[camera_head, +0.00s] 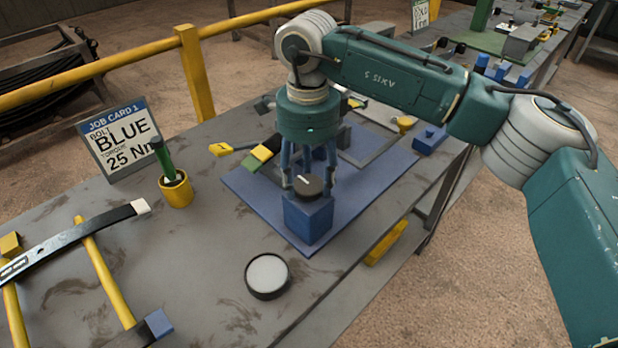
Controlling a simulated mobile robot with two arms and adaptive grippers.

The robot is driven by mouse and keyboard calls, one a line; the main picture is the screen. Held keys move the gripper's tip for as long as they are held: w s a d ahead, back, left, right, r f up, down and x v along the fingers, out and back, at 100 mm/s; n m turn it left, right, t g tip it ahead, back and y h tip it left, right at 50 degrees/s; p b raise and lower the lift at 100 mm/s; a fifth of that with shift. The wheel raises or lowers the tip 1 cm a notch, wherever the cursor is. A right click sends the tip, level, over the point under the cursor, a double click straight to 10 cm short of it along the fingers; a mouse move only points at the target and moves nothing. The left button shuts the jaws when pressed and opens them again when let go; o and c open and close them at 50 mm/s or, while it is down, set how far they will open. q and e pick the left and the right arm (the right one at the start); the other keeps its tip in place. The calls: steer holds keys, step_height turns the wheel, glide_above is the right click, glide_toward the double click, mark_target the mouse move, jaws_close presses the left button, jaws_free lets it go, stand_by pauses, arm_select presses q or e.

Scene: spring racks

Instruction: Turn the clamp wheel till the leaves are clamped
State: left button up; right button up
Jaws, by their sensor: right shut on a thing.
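The clamp wheel (309,186) is a dark round knob with a light mark on its top. It sits on a blue block (308,219) at the front of a blue base plate (254,208). My right gripper (308,184) comes down from above with its fingers around the wheel, shut on it. The leaves cannot be made out clearly; dark and grey parts behind the gripper are partly hidden by it. My left gripper is not in view.
A job card (120,137) reading "BLUE 25 Nm" and a yellow cup (176,190) with a green-handled tool stand left. A round dark-rimmed dish (268,275) lies in front. A dark leaf strip (70,242) rests on yellow supports. A yellow rail runs behind.

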mark_target(306, 183)
steer(key=o, duration=1.1)
steer(key=shift+a, duration=0.25)
steer(key=shift+o, duration=0.2)
step_height(306, 183, up, 12)
